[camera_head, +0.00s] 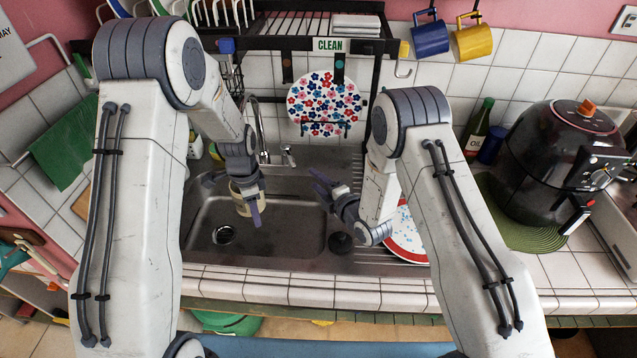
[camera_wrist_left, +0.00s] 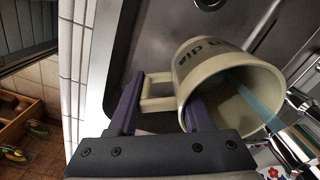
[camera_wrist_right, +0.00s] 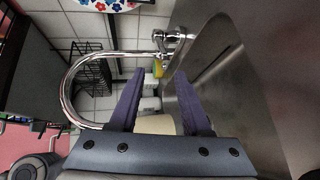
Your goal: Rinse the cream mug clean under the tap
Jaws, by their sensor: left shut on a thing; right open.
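The cream mug (camera_head: 242,206) is held over the sink (camera_head: 290,235) by my left gripper (camera_head: 238,192). In the left wrist view the mug (camera_wrist_left: 215,75) is tilted, with dark lettering on its side. One finger is beyond the handle and the other is at the mug's rim. The chrome tap (camera_head: 262,130) stands behind the sink. A pale blue stream (camera_wrist_left: 250,90) runs between the tap (camera_wrist_left: 298,125) and the mug's mouth. My right gripper (camera_head: 335,188) is open and empty, to the right of the mug. The tap lever (camera_wrist_right: 174,38) shows in the right wrist view.
A plate with a red rim (camera_head: 405,240) lies right of the sink, partly behind my right arm. A flowered plate (camera_head: 325,103) stands in the rack under the CLEAN sign (camera_head: 329,45). A black air fryer (camera_head: 560,160) and a bottle (camera_head: 479,130) are at the right.

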